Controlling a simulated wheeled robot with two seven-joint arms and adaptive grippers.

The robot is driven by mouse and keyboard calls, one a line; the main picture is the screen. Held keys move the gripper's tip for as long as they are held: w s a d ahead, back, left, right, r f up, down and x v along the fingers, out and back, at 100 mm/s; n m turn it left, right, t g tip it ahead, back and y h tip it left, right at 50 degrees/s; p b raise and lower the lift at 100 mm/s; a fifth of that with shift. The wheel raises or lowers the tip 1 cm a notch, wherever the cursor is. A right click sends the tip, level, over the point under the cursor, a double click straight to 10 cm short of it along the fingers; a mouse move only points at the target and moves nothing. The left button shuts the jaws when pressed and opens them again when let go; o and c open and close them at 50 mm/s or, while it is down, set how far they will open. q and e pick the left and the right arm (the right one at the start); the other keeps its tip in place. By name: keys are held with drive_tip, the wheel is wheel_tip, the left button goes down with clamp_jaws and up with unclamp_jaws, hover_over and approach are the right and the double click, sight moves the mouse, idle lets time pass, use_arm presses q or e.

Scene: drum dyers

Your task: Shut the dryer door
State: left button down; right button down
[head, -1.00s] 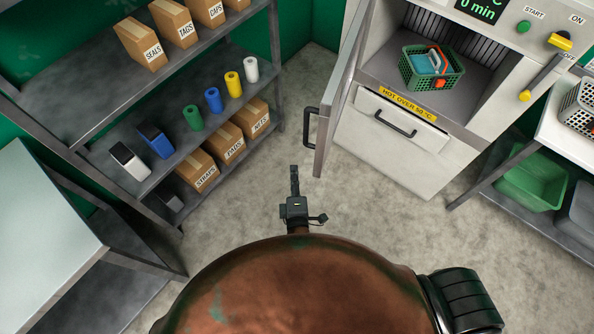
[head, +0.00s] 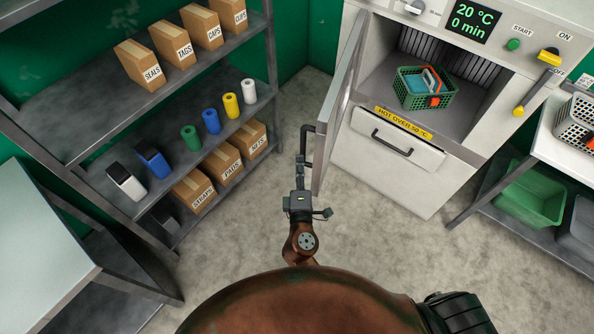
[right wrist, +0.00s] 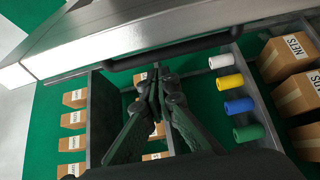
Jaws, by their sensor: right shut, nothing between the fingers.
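The dryer door (head: 341,103) stands open, swung out to the left of the dryer's chamber. Its dark bar handle (head: 307,143) is on the door's outer face and also shows in the right wrist view (right wrist: 172,50). My right gripper (head: 300,163) is shut and empty, at the lower part of the handle on the door's outer side. In the right wrist view its fingertips (right wrist: 157,75) are just below the handle bar; I cannot tell whether they touch it. The dryer (head: 400,160) holds a green basket (head: 425,102) with blue and orange items inside. My left gripper is not in view.
Grey shelves (head: 90,120) with boxes, rolls and bottles stand at left. A pale table (head: 45,230) is at lower left. A white bench (head: 562,150) with a green tub (head: 530,195) below stands at right. The floor (head: 390,240) before the dryer is clear.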

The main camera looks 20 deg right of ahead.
drive_tip(key=shift+s+d, duration=0.85)
drive_tip(key=shift+d, duration=0.25)
drive_tip(key=shift+d, duration=0.15)
